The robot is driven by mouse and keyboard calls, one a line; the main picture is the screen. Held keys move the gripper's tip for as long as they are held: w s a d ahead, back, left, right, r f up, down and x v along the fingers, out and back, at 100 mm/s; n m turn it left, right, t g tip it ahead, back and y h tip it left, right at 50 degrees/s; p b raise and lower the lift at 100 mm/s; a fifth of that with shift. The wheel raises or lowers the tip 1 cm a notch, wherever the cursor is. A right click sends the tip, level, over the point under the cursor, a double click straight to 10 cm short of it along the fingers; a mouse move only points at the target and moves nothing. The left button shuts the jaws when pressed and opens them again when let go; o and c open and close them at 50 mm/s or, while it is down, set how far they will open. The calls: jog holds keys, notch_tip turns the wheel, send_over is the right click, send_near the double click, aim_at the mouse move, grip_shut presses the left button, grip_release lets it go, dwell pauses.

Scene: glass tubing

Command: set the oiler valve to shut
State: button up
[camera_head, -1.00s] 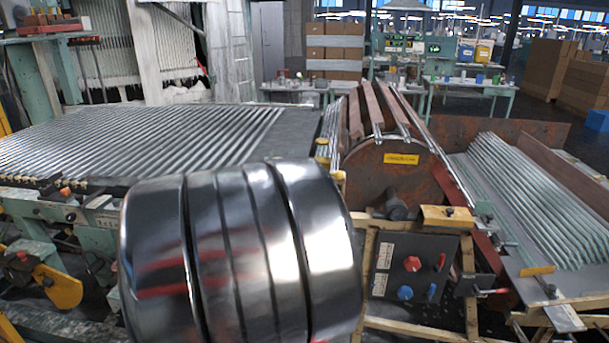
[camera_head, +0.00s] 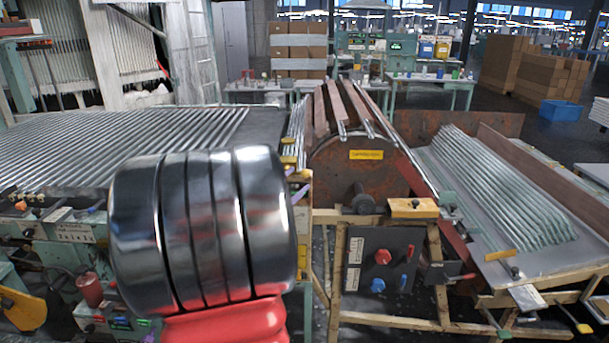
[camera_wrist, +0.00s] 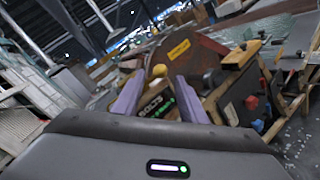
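The dark control panel (camera_head: 361,272) stands on a wooden frame right of my arm. It bears a red knob (camera_head: 383,257), a blue knob (camera_head: 377,285), a red lever (camera_head: 410,253) and a blue lever (camera_head: 403,282). A small dark box (camera_head: 436,273) with a red-tipped handle sits right of it. I cannot tell which control is the oiler valve; the labels are unreadable. My gripper (camera_head: 295,183) shows only its purple fingertips, left of the panel, behind my arm. In the wrist view my gripper (camera_wrist: 158,100) is open and empty, with the panel's red knob (camera_wrist: 251,102) to its right.
A rusty drum (camera_head: 345,180) with a yellow label stands behind the panel. A yellowish wooden block (camera_head: 414,208) sits above the panel. Tubes lie on a sloping tray (camera_head: 560,262) at the right and on a wide bed at the left. Wooden bars surround the panel.

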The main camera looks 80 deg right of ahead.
aim_at(304, 175)
jog(key=x, duration=0.5)
jog(key=shift+s+d, duration=0.1)
jog(key=shift+d, duration=0.2)
jog(key=shift+f, duration=0.1)
jog(key=c, duration=0.9)
jog(key=shift+f+m+y, duration=0.3)
jog(key=shift+f+m, duration=0.1)
jog(key=shift+c, duration=0.3)
jog(key=o, duration=1)
jog(key=shift+c, duration=0.2)
jog(key=shift+a, duration=0.15)
